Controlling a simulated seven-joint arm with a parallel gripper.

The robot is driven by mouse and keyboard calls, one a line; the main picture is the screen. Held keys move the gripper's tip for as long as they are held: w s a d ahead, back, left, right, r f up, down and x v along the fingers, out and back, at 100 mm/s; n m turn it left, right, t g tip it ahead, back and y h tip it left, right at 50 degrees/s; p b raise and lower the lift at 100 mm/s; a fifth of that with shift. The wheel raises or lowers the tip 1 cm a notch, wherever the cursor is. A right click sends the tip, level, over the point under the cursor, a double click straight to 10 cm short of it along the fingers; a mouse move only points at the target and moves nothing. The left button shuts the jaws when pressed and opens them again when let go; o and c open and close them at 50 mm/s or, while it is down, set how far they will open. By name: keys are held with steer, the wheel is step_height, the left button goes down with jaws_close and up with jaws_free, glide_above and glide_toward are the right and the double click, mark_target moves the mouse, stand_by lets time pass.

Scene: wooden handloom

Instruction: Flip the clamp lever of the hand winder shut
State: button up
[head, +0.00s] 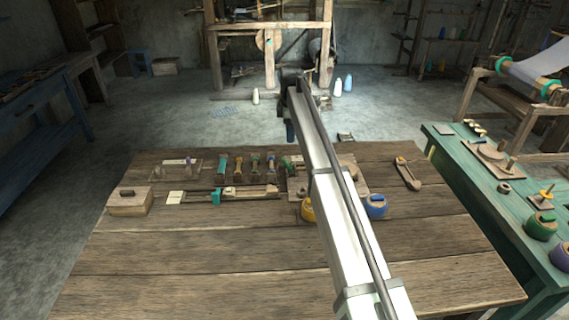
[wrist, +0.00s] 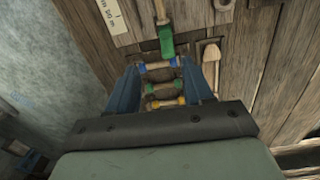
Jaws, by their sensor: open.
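The hand winder sits on a wooden board (head: 355,172), partly hidden behind my arm in the head view. A green lever-like part (wrist: 167,42), probably its clamp lever, shows in the wrist view just beyond the fingertips. It also seems to show in the head view (head: 287,162) at the end of the bobbin row. Whether it stands raised or lies flat I cannot tell. My gripper (wrist: 160,64) is open, with its blue fingers apart and nothing held. It hangs over the bobbins (wrist: 163,88), which show between the fingers. In the head view my gripper (head: 290,132) is small and dark.
A long wooden tool with a teal part (head: 216,197) lies in front of the bobbin row. A lidded wooden box (head: 130,203) is at left. A blue-topped pot (head: 376,206) stands right of my arm. The table's front (head: 200,270) is clear.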

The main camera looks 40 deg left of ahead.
mark_target(284, 158)
steer(key=shift+n, duration=0.3)
steer(key=f, duration=0.4)
steer(key=s+f, duration=0.1)
steer(key=f, duration=0.4)
steer(key=s+a+f, duration=0.1)
steer(key=f, duration=0.3)
steer(key=shift+f, duration=0.35)
steer(key=shift+w, duration=0.1)
steer(key=shift+c, duration=0.5)
jaws_close()
